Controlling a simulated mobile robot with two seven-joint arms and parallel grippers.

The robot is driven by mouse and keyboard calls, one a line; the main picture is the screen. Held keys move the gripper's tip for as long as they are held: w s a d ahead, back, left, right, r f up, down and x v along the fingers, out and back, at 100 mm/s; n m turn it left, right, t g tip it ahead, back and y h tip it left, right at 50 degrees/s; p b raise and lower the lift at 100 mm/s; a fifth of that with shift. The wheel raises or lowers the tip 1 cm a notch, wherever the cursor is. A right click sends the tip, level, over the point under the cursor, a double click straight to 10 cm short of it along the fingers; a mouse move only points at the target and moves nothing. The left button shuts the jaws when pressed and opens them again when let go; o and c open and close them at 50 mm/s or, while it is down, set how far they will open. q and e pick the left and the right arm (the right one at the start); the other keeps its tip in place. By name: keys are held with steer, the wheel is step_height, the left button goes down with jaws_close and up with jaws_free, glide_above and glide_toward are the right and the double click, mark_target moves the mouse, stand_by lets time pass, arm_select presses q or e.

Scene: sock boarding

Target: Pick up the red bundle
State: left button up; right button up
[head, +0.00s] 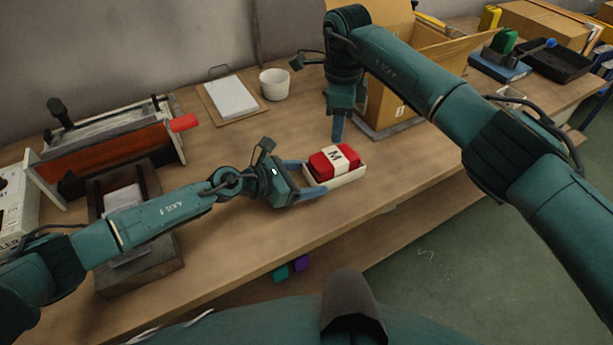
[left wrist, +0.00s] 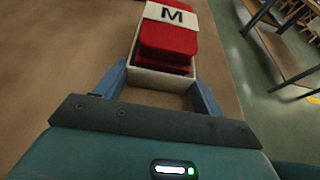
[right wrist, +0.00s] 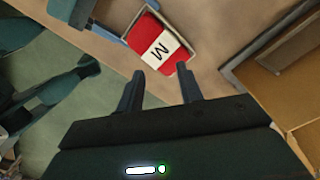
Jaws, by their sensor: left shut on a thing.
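The red bundle (head: 322,166) has a white band marked M. It lies in a small white open tray (head: 350,179) near the table's front edge. It also shows in the left wrist view (left wrist: 166,41) and the right wrist view (right wrist: 143,28). My left gripper (head: 311,179) is at the tray's left end, its fingers on either side of the tray walls, shut on the tray and not on the bundle. My right gripper (right wrist: 162,83) is open and empty. It points down behind the tray in the head view (head: 338,137), apart from the bundle.
A cardboard box (head: 440,50) stands behind my right arm. A white cup (head: 274,84) and a clipboard with paper (head: 230,98) are at the back. A red-fronted machine (head: 100,145) and a dark box (head: 150,275) are at the left. Table around the tray is mostly clear.

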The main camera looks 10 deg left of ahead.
mark_target(335, 156)
steer(key=shift+o, duration=1.4)
steer(key=shift+r+n, duration=0.25)
steer(key=shift+n, duration=0.05)
steer(key=o, duration=0.4)
step_height(335, 156, up, 2)
steer(key=n, duration=0.4)
steer(key=shift+w+r, duration=0.1)
steer(key=shift+r, duration=0.1)
steer(key=o, duration=0.3)
steer(key=shift+d+r+n, duration=0.1)
steer(key=shift+r+n, duration=0.25)
steer(key=shift+n, duration=0.65)
step_height(335, 156, down, 12)
steer(key=shift+r, duration=0.15)
